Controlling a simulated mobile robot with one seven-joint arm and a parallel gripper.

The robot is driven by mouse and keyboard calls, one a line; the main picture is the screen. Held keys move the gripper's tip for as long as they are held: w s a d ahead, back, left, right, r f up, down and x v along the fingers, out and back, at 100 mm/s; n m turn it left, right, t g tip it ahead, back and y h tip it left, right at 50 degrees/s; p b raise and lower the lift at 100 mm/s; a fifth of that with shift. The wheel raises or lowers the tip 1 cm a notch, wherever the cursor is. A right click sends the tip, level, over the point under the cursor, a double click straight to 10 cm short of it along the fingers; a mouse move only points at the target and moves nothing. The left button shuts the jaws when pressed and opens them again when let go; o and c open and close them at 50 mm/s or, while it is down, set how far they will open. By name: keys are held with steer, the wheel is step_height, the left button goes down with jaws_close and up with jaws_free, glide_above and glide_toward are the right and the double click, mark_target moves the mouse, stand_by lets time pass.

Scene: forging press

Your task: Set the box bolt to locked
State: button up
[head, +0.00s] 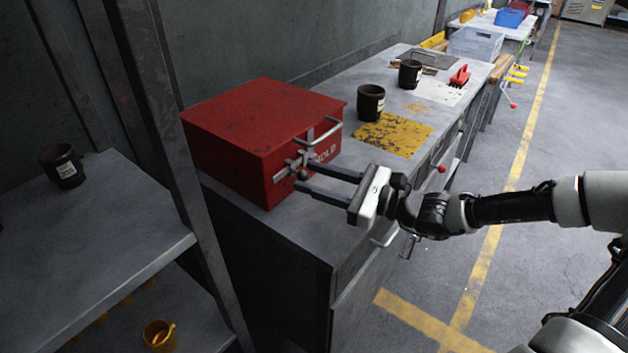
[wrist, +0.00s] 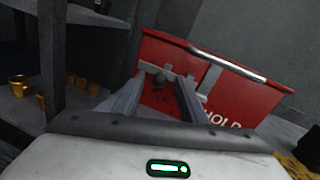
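I cannot tell whether the fingers touch the knob. The fingers hide part of the bolt and lettering.
Two dark mugs (head: 371,103) (head: 410,74), a yellow worn mat (head: 393,134) and a red brush (head: 459,76) are on the bench to the right.

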steer(key=shift+w+a, duration=0.1)
jaws_close()
steer(key=shift+w+r, duration=0.15)
steer(key=shift+w, duration=0.05)
steer(key=shift+w+d+p, duration=1.05)
steer(key=shift+w+d, duration=0.15)
steer(key=shift+w, duration=0.1)
jaws_free()
steer(key=shift+w+d, duration=0.1)
